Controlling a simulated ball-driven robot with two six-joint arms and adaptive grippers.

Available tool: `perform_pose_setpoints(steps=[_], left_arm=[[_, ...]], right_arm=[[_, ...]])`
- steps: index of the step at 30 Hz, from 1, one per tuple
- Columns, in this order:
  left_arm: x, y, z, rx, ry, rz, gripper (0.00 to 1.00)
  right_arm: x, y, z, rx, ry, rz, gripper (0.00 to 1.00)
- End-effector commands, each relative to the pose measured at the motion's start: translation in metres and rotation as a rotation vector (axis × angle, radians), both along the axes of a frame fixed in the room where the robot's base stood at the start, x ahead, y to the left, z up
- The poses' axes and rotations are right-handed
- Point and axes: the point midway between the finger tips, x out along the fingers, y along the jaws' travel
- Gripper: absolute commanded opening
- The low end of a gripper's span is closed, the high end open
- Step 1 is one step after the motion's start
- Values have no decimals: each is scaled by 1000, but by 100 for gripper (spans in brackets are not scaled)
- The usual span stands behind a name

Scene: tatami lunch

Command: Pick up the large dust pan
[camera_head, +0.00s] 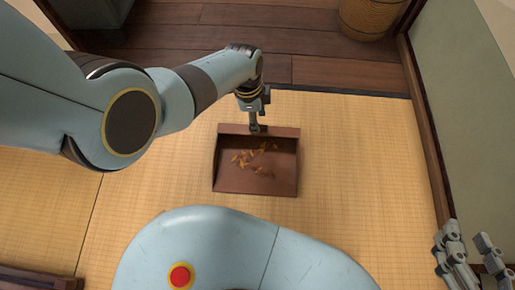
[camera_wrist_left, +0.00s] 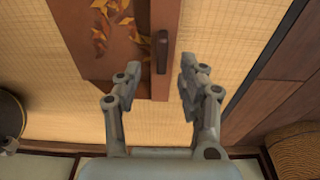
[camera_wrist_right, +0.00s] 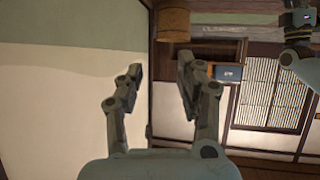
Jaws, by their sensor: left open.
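The large dust pan (camera_head: 230,182) is a brown, shallow tray lying on the tatami, with orange leaves (camera_head: 254,155) in it. Its back edge and short dark handle face away from me. My left gripper (camera_head: 255,112) is over the handle side in the head view. In the left wrist view the dust pan (camera_wrist_left: 116,60) and its dark handle (camera_wrist_left: 161,50) show just ahead of the open, empty fingers (camera_wrist_left: 158,84). The handle lines up with the gap between them. My right gripper (camera_head: 466,241) is open and empty at the lower right, away from the pan.
Tatami (camera_head: 360,170) around the pan is clear. A dark border and wooden floor (camera_head: 200,35) lie beyond. A woven basket (camera_head: 370,18) stands at the top right. A wall with a wooden rail (camera_head: 432,150) runs along the right. A dark wooden piece (camera_head: 40,280) lies at the lower left.

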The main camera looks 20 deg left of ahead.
Motion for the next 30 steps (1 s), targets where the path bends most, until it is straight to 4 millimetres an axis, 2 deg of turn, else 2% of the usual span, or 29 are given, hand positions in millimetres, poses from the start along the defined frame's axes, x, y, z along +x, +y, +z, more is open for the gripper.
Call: perform_pose_setpoints(steps=[5, 11, 21, 30], left_arm=[[0, -1, -4, 0, 1, 0, 40], [0, -1, -12, 0, 2, 0, 40], [2, -3, -24, 0, 2, 0, 40], [3, -4, -36, 0, 2, 0, 40]], right_arm=[[17, 2, 15, 0, -76, 8, 37], [48, 5, 50, -1, -244, 25, 37], [88, 13, 121, 0, -552, 60, 37], [104, 21, 192, -1, -850, 97, 37]])
